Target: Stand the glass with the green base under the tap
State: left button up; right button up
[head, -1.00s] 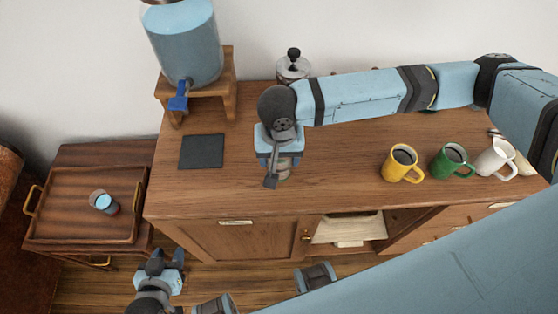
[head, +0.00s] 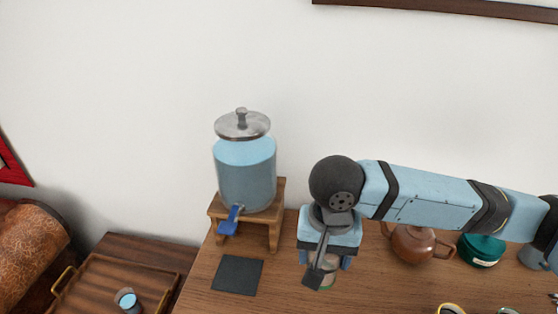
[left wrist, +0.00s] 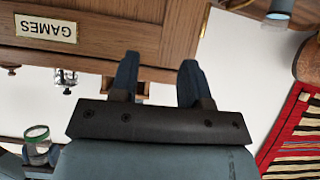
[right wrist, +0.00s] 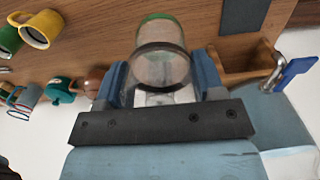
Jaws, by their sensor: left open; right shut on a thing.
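The glass with the green base (right wrist: 162,62) is between the fingers of my right gripper (right wrist: 160,72), which is shut on it. Its rim faces the right wrist camera and its green base is at the far end. In the head view the glass (head: 329,276) is partly hidden behind my right gripper (head: 326,262), to the right of the tap. I cannot tell whether it touches the wooden top. The tap with a blue lever (head: 231,220) is on the dispenser (head: 246,180). My left gripper (left wrist: 160,78) is open and empty, below the cabinet front.
A dark square mat (head: 237,275) lies below the tap. The dispenser's wooden stand (head: 276,205) has legs beside it. A tray (head: 95,283) at the left holds another glass (head: 127,300).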

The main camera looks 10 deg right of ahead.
jog(key=w+d+n+p, duration=0.1)
jog(key=w+d+p, duration=0.2)
jog(key=d, duration=0.3)
jog(key=w+d+r+n+p, duration=0.1)
jog(key=w+d+n+p, duration=0.1)
jog(key=d+p, duration=0.4)
jog(key=shift+w, duration=0.5)
